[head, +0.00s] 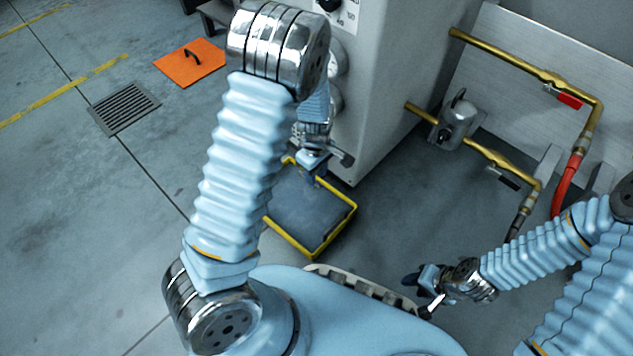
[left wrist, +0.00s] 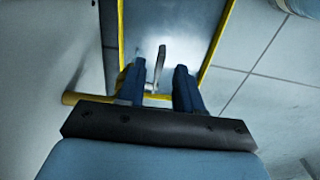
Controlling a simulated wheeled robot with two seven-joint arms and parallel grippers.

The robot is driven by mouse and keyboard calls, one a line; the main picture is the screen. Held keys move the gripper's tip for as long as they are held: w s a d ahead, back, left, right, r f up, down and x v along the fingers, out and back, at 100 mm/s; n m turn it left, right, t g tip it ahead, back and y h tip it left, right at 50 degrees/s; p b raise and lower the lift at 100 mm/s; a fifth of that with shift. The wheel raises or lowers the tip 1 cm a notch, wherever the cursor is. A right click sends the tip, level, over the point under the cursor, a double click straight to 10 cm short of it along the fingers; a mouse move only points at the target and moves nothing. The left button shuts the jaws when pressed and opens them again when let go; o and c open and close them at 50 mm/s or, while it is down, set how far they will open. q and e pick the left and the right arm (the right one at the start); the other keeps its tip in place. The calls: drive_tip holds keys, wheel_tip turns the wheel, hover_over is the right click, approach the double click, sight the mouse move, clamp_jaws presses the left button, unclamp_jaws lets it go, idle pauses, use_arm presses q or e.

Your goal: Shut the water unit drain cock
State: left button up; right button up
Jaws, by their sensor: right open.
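The drain cock shows in the left wrist view as a brass pipe (left wrist: 78,97) coming from the left, with a pale metal lever (left wrist: 158,66). The lever points up the picture, roughly across the pipe. My left gripper (left wrist: 157,76) is open, with one dark blue finger on each side of the lever; I cannot tell if either touches it. In the head view, my left gripper (head: 318,167) is low beside the grey cabinet (head: 378,95), and the cock is not clear there. My right gripper (head: 428,292) is open and empty at the lower right.
A yellow-rimmed tray (head: 348,222) lies on the floor under my left gripper. Brass pipes (head: 500,50) with a red-handled valve (head: 570,101), a black-handled valve (head: 508,182) and a red hose (head: 564,188) stand at right. An orange plate (head: 185,68) and floor grate (head: 125,108) lie at left.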

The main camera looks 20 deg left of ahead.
use_arm(q)
drive_tip(key=shift+f+b, duration=0.35)
drive_tip(key=shift+f, duration=1.3)
drive_tip(key=shift+c, duration=0.3)
clamp_jaws()
